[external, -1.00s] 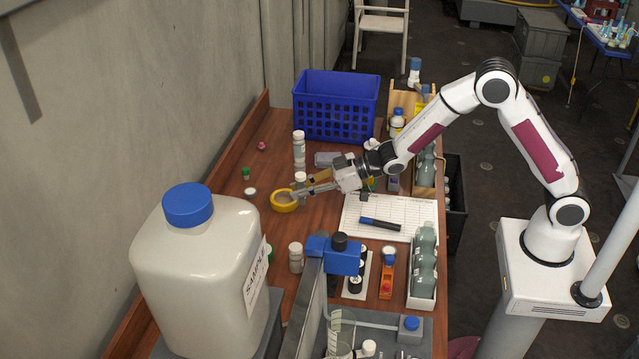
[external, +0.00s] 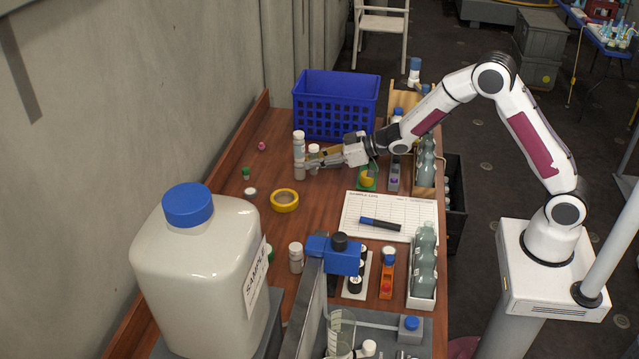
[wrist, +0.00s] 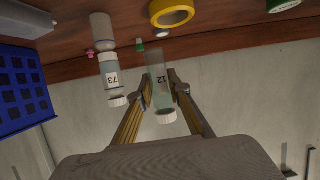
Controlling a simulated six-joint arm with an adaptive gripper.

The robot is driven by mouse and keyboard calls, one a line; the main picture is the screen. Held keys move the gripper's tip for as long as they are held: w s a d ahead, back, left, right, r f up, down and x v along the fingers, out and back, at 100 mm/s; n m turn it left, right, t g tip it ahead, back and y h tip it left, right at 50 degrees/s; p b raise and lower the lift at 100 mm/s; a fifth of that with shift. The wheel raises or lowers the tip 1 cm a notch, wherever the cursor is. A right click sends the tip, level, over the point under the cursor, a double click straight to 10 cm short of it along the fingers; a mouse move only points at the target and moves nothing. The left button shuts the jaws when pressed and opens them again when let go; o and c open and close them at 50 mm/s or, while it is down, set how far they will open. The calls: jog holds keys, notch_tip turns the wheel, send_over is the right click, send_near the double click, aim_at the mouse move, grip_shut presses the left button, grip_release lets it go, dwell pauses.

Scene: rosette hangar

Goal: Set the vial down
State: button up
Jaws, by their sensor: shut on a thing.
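My gripper (external: 316,160) is at the far left part of the table. In the wrist view my gripper (wrist: 160,82) is shut on a clear greenish vial (wrist: 160,95) with a white cap, marked 12. The held vial also shows in the external view (external: 313,155), partly hidden by the fingers. Its cap is up, and I cannot tell whether its base touches the table. A second white-capped vial (external: 299,148) stands close on its left, marked 73 in the wrist view (wrist: 110,75).
A blue crate (external: 338,108) stands behind. Yellow tape (external: 284,201), a green-topped piece (external: 246,173) and a pink piece (external: 262,146) lie on the wooden table. A paper sheet (external: 360,225) with a marker lies in front. Bare wood is free between tape and crate.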

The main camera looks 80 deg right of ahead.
jog(key=s+d, duration=0.1)
jog(key=d, duration=0.7)
jog(key=shift+s+d+r+m+h, duration=0.15)
jog(key=shift+d+r+m+h, duration=0.1)
jog(key=shift+d+m+h, duration=0.15)
jog(key=shift+f, duration=3.1)
jog(key=shift+f, duration=0.15)
jog(key=shift+f, duration=1.75)
jog(key=shift+f, duration=0.15)
